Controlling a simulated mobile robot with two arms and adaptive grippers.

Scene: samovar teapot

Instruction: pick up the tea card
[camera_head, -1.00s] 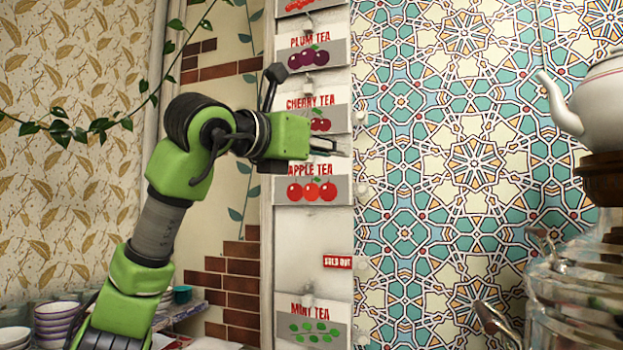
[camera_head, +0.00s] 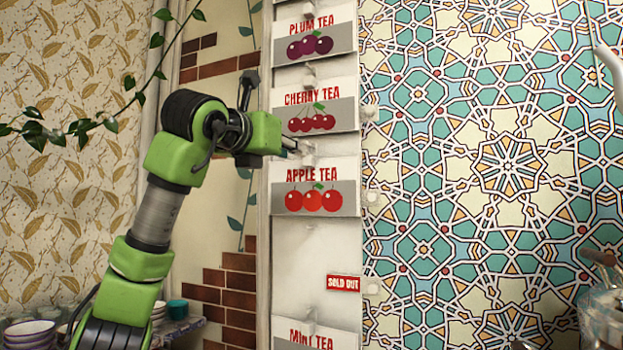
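Tea cards hang in a column on a white board (camera_head: 300,255). They are the plum tea card (camera_head: 315,30), the cherry tea card (camera_head: 315,105), the apple tea card (camera_head: 316,187) and the mint tea card (camera_head: 312,338), which is cut off below. My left gripper (camera_head: 292,146) is at the board's left side, level with the gap between the cherry and apple cards. Its short dark fingertips overlap the board near a small hook (camera_head: 306,150). No card is visibly held. The finger opening is too small to judge. My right gripper is not in view.
A small red sold-out sign (camera_head: 343,283) hangs above the mint card. Patterned tile wall (camera_head: 480,170) fills the right. Stacked bowls (camera_head: 30,332) stand lower left. A vine (camera_head: 70,130) hangs at the left.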

